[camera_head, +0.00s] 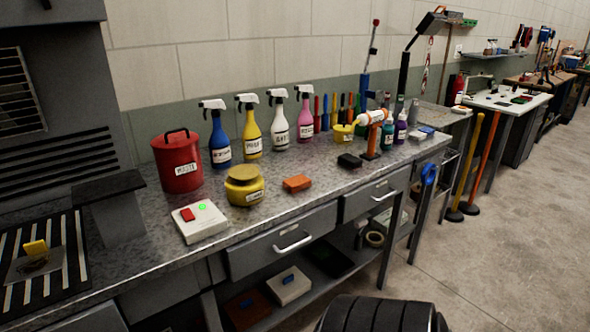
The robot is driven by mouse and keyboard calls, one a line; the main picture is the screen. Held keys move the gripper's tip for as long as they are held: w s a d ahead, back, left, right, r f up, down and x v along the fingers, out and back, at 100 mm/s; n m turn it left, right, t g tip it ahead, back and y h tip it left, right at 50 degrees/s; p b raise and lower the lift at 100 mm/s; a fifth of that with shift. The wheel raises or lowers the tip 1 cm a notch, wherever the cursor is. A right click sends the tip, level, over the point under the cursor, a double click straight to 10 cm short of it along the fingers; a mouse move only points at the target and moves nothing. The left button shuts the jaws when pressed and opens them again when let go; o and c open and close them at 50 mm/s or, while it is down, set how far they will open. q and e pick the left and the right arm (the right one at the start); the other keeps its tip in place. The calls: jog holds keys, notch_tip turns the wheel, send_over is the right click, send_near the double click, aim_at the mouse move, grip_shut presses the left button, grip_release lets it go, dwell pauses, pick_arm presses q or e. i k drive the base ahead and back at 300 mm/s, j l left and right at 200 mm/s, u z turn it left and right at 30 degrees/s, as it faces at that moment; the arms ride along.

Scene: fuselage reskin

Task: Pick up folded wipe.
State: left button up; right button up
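I cannot tell for sure which item is the folded wipe. A small flat orange block (297,183) lies on the grey speckled workbench (330,190), right of a yellow jar. A small black block (349,160) lies farther back. A flat white and blue item (427,131) lies near the bench's far right end. Neither of my grippers is in view.
Several spray bottles (252,130) stand along the wall. A red waste can (177,162), the yellow jar (244,187) and a white box with red and green buttons (200,221) stand at the left. An orange dispenser (371,135) stands at the right. The floor (480,265) at right is clear.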

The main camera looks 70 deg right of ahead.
aim_at(300, 182)
jog(key=z, duration=2.15)
